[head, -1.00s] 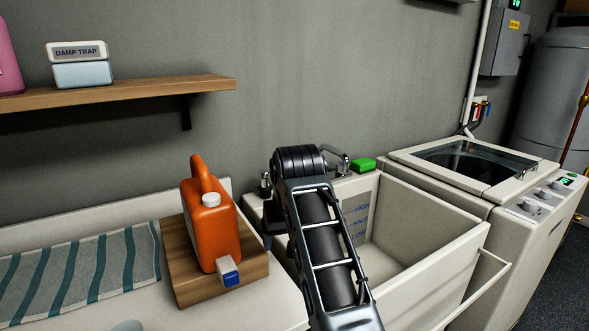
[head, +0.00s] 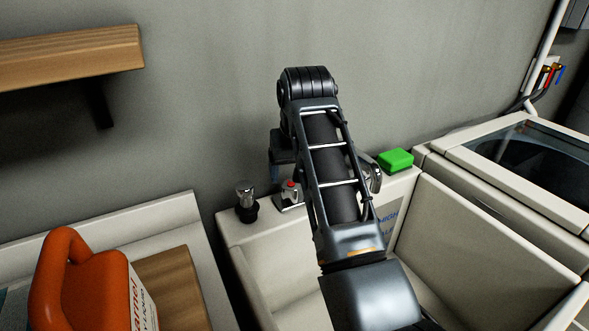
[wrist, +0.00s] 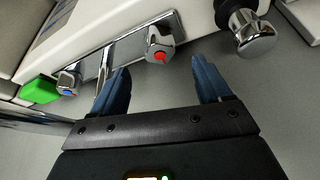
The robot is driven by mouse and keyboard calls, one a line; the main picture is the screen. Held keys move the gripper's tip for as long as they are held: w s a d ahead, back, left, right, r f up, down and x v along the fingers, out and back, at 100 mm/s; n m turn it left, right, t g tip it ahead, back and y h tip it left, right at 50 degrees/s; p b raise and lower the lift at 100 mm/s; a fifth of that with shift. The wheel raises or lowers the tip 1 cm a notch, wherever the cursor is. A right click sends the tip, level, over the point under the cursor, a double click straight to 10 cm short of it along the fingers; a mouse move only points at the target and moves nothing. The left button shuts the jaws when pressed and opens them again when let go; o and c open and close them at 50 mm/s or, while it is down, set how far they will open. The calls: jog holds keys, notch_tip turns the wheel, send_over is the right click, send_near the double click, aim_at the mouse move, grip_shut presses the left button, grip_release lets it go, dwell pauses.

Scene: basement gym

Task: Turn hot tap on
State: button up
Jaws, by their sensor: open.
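The hot tap (head: 290,192) is a chrome knob with a red mark, on the back ledge of the white sink, just left of my arm in the head view. In the wrist view the hot tap (wrist: 160,46) lies ahead of the gap between my fingers, apart from both. My gripper (wrist: 161,66) is open and empty, with blue fingers. In the head view my arm hides most of it. The cold tap (wrist: 69,82), with a blue mark, is at the left end of the same chrome plate; the spout (wrist: 104,70) is between them.
A separate chrome knob on a black base (head: 246,198) stands left of the hot tap, close to my right finger in the wrist view. A green block (head: 396,160) sits on the ledge at right. The wall is close behind. An orange jug (head: 85,285) is at lower left.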

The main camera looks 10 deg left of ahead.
aim_at(292, 186)
jog(key=x, duration=0.7)
jog(key=shift+w+f, duration=0.3)
jog(key=shift+c, duration=0.2)
jog(key=c, duration=0.9)
